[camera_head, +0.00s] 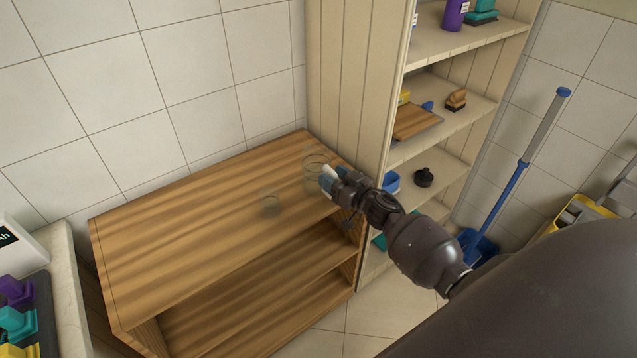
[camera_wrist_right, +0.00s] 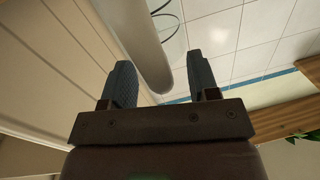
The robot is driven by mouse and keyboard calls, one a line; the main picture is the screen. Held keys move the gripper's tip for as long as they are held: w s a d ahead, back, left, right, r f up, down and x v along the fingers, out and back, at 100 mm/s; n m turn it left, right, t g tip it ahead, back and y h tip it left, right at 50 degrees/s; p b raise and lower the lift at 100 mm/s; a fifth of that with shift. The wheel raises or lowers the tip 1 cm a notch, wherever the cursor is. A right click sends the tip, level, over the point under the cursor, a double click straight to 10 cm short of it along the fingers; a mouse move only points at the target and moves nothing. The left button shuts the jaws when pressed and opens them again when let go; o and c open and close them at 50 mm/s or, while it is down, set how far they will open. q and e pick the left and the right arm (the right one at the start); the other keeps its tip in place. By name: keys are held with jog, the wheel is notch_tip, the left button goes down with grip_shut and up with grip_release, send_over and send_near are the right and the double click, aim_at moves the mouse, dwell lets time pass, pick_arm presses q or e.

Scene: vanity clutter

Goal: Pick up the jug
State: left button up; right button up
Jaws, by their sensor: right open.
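A clear glass jug (camera_head: 314,164) stands at the back right of the wooden shelf unit's top, its outline faint. My right gripper (camera_head: 330,178) is at the jug's right side, with its blue fingers apart. A pale bar, apparently the jug's handle, shows by the fingers. In the right wrist view, the gripper (camera_wrist_right: 164,82) is open and a pale rounded bar (camera_wrist_right: 148,50) reaches between its two fingers. Thin dark curves beside the bar may be the glass edge. I cannot tell whether a finger touches it. My left gripper is not in view.
The left of the top is bare. A tall cream shelf (camera_head: 350,80) rises close behind on the right. Tiled wall lies behind.

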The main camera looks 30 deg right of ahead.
jog(key=shift+c, duration=0.3)
grip_shut()
jog(key=shift+r, duration=0.1)
